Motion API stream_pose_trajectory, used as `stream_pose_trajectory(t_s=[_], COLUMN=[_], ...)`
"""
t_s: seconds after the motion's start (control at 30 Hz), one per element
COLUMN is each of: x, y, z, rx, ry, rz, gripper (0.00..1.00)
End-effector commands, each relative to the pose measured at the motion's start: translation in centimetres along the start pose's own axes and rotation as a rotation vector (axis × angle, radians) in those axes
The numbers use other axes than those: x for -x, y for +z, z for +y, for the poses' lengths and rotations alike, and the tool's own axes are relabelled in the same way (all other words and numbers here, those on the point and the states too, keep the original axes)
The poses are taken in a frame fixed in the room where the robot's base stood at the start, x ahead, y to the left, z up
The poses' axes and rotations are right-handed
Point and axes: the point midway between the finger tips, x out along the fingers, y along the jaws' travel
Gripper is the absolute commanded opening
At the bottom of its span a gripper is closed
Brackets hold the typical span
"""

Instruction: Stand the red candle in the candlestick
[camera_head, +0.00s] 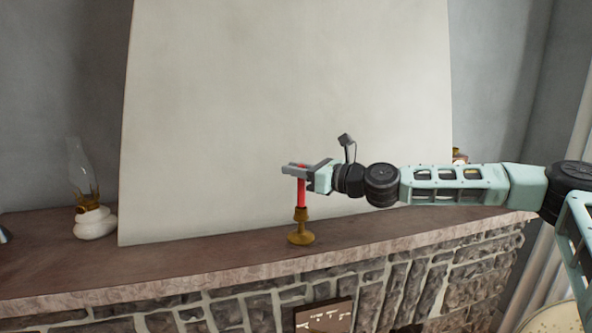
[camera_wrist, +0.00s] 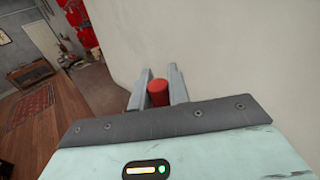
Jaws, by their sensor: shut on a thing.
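The red candle (camera_head: 301,193) is upright, its upper end between the fingers of my gripper (camera_head: 295,169). My gripper is shut on it. The brass candlestick (camera_head: 301,232) stands on the stone mantel directly under the candle. The candle's lower end meets the candlestick's cup; I cannot tell how deep it sits. In the wrist view the round red top of the candle (camera_wrist: 158,92) shows between the two grey fingers (camera_wrist: 157,88).
The brown mantel shelf (camera_head: 190,262) has a rough stone front edge. An oil lamp (camera_head: 92,215) with a glass chimney stands at the left. A large pale panel (camera_head: 280,90) rises behind the candle. A small amber object (camera_head: 459,157) is partly hidden behind my arm.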

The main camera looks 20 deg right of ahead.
Motion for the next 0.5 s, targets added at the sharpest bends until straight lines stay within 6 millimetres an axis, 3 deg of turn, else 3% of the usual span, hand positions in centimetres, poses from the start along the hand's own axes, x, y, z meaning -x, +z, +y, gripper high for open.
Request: stream_pose_trajectory(t_s=[0.5], x=[0.00], y=[-0.60], z=[-0.01], rx=[0.001], ry=[0.000], rz=[0.000], gripper=[0.00])
